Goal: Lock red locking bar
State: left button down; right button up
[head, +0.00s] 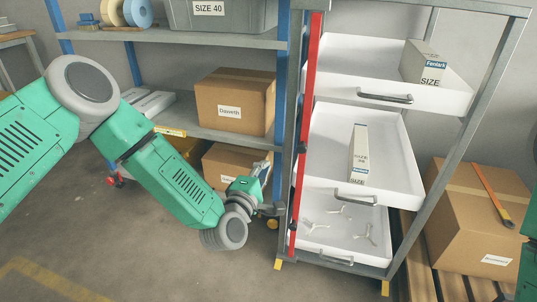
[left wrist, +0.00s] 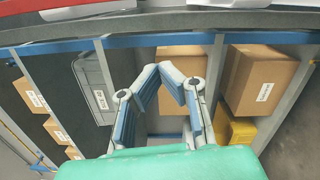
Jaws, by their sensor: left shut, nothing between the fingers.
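The red locking bar (head: 304,120) stands upright along the left front post of the grey carousel frame (head: 480,90). It runs from the top of the frame almost to its foot, with small dark fittings on it. My left gripper (head: 263,168) is just left of the bar's lower half, and I see no contact with it. In the left wrist view its fingers (left wrist: 160,70) are angled together, shut and empty. A red strip (left wrist: 30,5) crosses the top of that view, probably the bar. My right gripper is out of view.
White drawers (head: 335,148) in the frame stand pulled out at different depths, holding boxes and small pale parts. A blue-posted shelf (head: 190,38) with cartons (head: 235,102) stands behind my left arm. A large carton (head: 475,215) sits on a pallet at right. Floor at front left is clear.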

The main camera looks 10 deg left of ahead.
pick_arm(q)
jog(key=s+d+f+m+g+h+p, duration=0.1)
jog(key=s+f+m+g+p, duration=0.3)
jog(key=s, duration=0.5)
jog(key=s+d+f+m+g+h+p, duration=0.1)
jog(key=s+f+m+g+p, duration=0.1)
jog(key=s+f+m+g, duration=0.5)
jog(key=s+a+r+m+g+y+p, duration=0.1)
jog(key=s+a, duration=0.5)
jog(key=s, duration=0.6)
jog(key=s+a+r+m+g+y+p, duration=0.1)
jog(key=s+a+m+g+y+p, duration=0.2)
jog(key=s, duration=0.9)
jog(key=a+m+g+p, duration=0.1)
jog(key=a+m+g, duration=0.1)
jog(key=a+m, duration=0.1)
jog(key=shift+s+a+r+m+g+y+p, duration=0.2)
jog(key=shift+s+m+g+y+p, duration=0.1)
jog(key=shift+m+y, duration=0.1)
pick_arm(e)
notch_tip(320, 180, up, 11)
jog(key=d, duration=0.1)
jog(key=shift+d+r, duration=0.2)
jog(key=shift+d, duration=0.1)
